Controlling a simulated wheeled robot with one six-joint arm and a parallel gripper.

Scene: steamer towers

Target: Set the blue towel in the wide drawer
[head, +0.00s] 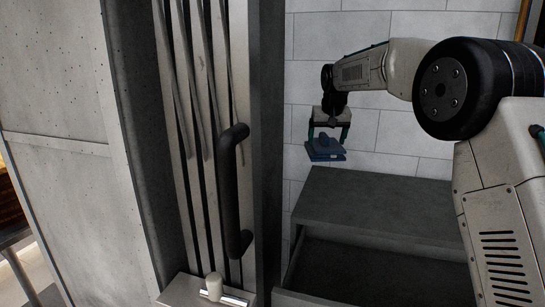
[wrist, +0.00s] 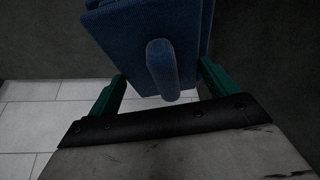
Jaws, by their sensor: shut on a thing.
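The blue towel (head: 324,151) is a folded block with a raised strip on top. My gripper (head: 328,138) is shut on it and holds it in the air, near the white brick wall and above the far left of the drawer unit's top. In the wrist view the towel (wrist: 155,45) lies between the green fingers of my gripper (wrist: 163,85). The wide drawer (head: 370,277) is in the lower right of the head view, pulled open with a dark inside. Its right part is hidden behind my arm.
A dark grey cabinet top (head: 385,207) lies behind and above the open drawer. A tall unit with pale slats and a dark vertical handle (head: 233,190) stands to the left of the drawer. A white brick wall (head: 385,130) closes off the back.

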